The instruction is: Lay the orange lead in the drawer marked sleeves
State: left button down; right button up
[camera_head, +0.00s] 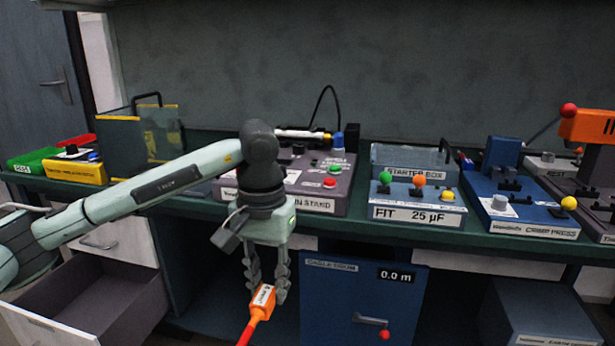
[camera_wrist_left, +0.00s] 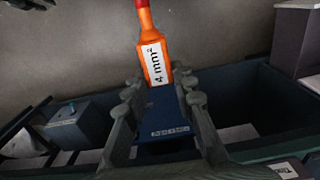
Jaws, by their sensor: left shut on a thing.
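The orange lead (camera_head: 260,305) hangs from my left gripper (camera_head: 266,291), whose two fingers close around its upper end. Its red lower part runs down out of the head view. In the left wrist view the orange lead (camera_wrist_left: 155,62) sits between the fingertips and shows a white "4 mm²" label. An open drawer (camera_head: 95,300) stands at the lower left, empty where I can see into it. No readable marking shows on its front. The held lead is to the right of the drawer, apart from it. My right gripper is in neither view.
The green bench (camera_head: 345,222) carries a test stand (camera_head: 325,195), a starter box (camera_head: 415,205) and a blue crimp press (camera_head: 520,205). Below it a blue cabinet (camera_head: 345,300) with a red knob stands right of the lead. A closed drawer (camera_head: 125,243) is above the open one.

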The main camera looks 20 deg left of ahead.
aim_at(106, 317)
jog(key=j+u, duration=0.4)
jog(key=j, duration=2.45)
